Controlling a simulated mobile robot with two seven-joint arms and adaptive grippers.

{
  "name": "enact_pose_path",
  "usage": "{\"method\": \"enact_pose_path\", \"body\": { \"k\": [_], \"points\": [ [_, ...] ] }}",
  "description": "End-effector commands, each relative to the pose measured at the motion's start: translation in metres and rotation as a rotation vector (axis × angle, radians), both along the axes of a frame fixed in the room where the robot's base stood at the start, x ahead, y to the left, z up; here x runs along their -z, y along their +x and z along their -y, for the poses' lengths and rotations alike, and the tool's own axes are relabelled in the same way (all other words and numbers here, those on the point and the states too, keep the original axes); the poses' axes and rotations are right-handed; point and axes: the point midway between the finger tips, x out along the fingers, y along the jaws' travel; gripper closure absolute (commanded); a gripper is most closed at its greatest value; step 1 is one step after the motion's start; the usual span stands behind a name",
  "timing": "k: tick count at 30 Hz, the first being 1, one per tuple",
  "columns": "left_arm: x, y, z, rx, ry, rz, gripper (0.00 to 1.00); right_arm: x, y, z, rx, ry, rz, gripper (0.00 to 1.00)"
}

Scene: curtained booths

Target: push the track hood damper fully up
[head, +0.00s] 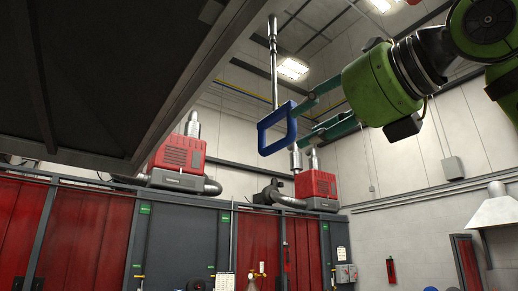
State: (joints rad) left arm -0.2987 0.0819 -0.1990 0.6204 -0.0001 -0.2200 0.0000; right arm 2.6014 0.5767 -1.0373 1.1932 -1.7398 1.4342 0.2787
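A blue rectangular loop handle (264,139) hangs at the lower end of a grey metal rod (274,65), left of my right gripper. I take it for the damper handle; the damper itself does not show clearly. My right gripper (295,128) comes in from the right on a green and black arm. Its two teal fingers are spread wide apart, with their tips at the right side of the blue handle. Whether they touch it I cannot tell. A large dark hood-like canopy (100,70) fills the upper left. My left gripper is not in view.
Red curtained booths (85,235) with dark grey frames stand below. Red and grey machines (178,155) with ducts sit on top of them. A pale wall hood (496,212) is at the far right. The air right of the rod, below my arm, looks clear.

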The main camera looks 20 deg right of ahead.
Motion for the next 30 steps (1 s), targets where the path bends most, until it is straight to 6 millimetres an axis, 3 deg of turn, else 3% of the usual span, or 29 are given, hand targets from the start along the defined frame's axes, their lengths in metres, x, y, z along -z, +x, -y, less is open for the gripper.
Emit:
{"method": "enact_pose_path", "body": {
  "k": [5,21,30],
  "points": [
    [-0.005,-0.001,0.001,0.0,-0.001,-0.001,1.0,-0.004,0.005,0.001,0.02,-0.004,0.008,0.61],
    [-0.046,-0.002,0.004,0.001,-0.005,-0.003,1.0,-0.006,0.095,-0.033,0.015,-0.004,0.009,0.61],
    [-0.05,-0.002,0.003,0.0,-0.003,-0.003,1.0,-0.003,0.108,-0.038,0.015,-0.002,0.01,0.61]
  ]
}}
